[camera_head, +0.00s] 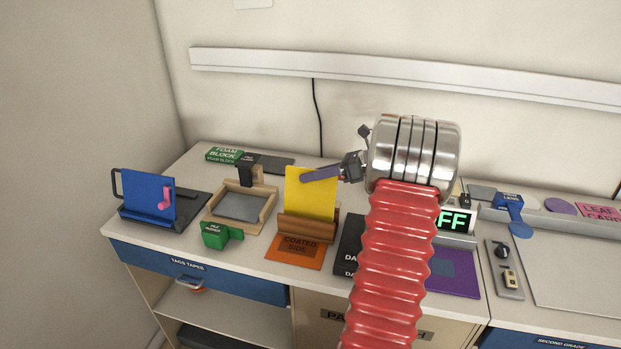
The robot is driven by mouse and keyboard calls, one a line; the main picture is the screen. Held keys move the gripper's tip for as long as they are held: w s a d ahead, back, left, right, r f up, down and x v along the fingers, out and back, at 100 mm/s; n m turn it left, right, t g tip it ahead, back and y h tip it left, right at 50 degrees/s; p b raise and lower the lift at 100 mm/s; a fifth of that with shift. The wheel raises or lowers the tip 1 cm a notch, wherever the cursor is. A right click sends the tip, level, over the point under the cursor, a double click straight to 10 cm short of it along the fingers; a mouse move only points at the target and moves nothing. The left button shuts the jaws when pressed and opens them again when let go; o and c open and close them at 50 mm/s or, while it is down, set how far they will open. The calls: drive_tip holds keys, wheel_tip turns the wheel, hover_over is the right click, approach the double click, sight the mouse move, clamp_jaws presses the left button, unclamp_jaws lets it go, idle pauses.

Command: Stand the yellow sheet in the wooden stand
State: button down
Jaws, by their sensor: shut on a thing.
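The yellow sheet (308,198) is upright, with its lower edge at the wooden stand (305,230) on the bench. The stand's front hides that edge, so I cannot tell if it rests on the bottom of the slot. My gripper (322,173) comes in from the right and is shut on the sheet near its top edge. One grey finger lies across the front of the sheet; the other finger is hidden behind it.
An orange "coated side" card (294,252) lies in front of the stand. A wooden frame tray (240,207), a green block (220,235) and a blue panel (150,196) stand to the left. A black card (348,245) and an OFF display (455,219) are to the right.

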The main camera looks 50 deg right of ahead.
drive_tip(key=shift+w+d, duration=0.1)
drive_tip(key=shift+d, duration=0.1)
drive_tip(key=shift+w+d+f+m+y, duration=0.15)
drive_tip(key=shift+d+m+y, duration=0.15)
drive_tip(key=shift+w+d+f+m, duration=0.25)
drive_tip(key=shift+w+d+m, duration=0.1)
drive_tip(key=shift+d, duration=0.3)
drive_tip(key=shift+w+d+f+y, duration=0.15)
drive_tip(key=shift+w+d+y, duration=0.05)
drive_tip(key=shift+d+y, duration=0.15)
drive_tip(key=shift+d+f+m, duration=0.1)
drive_tip(key=shift+m, duration=0.15)
idle(0.4)
drive_tip(key=c, duration=1.8)
unclamp_jaws()
drive_tip(key=shift+f, duration=0.1)
drive_tip(key=shift+d, duration=0.1)
